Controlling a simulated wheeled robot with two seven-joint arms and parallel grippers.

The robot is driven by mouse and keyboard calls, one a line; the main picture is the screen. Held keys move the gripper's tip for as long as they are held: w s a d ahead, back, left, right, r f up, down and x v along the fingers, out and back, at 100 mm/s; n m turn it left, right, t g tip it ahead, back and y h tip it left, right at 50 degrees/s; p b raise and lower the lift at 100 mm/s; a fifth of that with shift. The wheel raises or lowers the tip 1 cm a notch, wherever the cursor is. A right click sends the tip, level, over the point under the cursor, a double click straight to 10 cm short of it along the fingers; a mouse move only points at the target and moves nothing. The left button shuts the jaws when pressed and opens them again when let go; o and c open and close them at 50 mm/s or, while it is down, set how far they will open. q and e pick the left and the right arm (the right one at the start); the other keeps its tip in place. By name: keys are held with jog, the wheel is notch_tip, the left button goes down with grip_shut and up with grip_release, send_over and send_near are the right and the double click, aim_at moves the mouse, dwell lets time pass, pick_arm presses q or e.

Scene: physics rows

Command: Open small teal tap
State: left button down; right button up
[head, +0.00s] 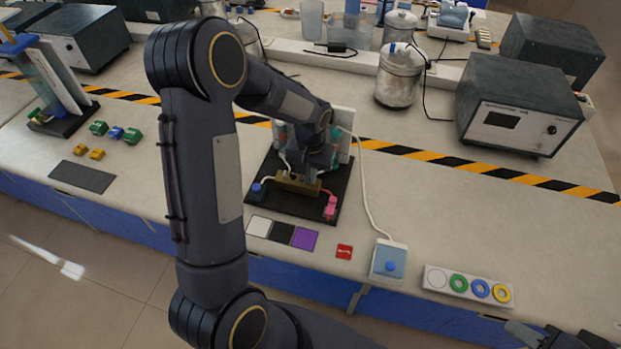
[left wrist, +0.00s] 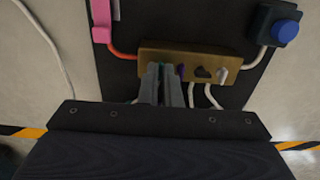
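The small teal tap (left wrist: 162,69) shows as a sliver of teal between the fingertips of my left gripper (left wrist: 163,75). The fingers are close together on either side of it, at the block. In the head view my left gripper (head: 310,174) reaches down to the block. A purple tap (left wrist: 180,71), a black tap (left wrist: 203,72) and a pale one (left wrist: 222,75) sit beside it. My right gripper (head: 550,337) is partly cut off at the bottom right.
A blue knob (left wrist: 285,32) and a pink clamp (left wrist: 101,22) flank the block. White tubes run from it. In front lie coloured squares (head: 282,234), a red tag (head: 344,251), a blue-button box (head: 388,262) and a ring strip (head: 468,286). The bench right of the board is fairly clear.

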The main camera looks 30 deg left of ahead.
pick_arm(q)
jog(key=shift+f+n+b, duration=0.1)
jog(key=shift+n+b, duration=0.3)
jog(key=shift+n, duration=1.5)
jog(key=n, duration=0.3)
